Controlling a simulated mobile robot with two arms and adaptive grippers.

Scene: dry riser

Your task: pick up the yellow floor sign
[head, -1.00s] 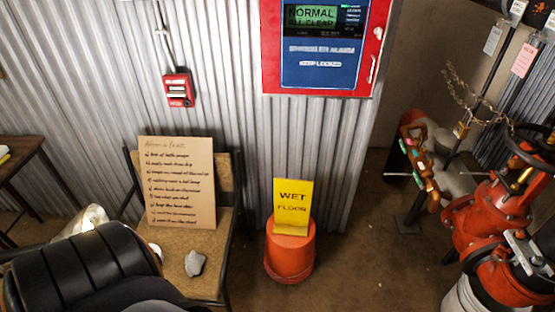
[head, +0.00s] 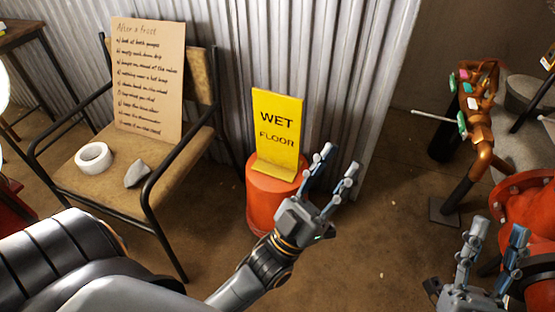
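The yellow floor sign (head: 279,125), marked WET FLOOR, stands upright on top of an orange-red upturned bucket (head: 266,208) in front of the corrugated wall. My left gripper (head: 340,166) is open and empty. In the picture its fingers are just right of the sign's lower part and the bucket, with a gap to the sign; the depth between them is hard to tell. The hand covers the bucket's lower right side. My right gripper (head: 497,240) is open and empty at the lower right, well away from the sign.
A chair (head: 190,155) left of the bucket holds a cardboard note (head: 148,85), a white tape roll (head: 93,157) and a grey stone (head: 138,174). Copper pipework (head: 482,120) and a red valve body (head: 530,200) stand at the right. Bare floor lies between the bucket and the pipework.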

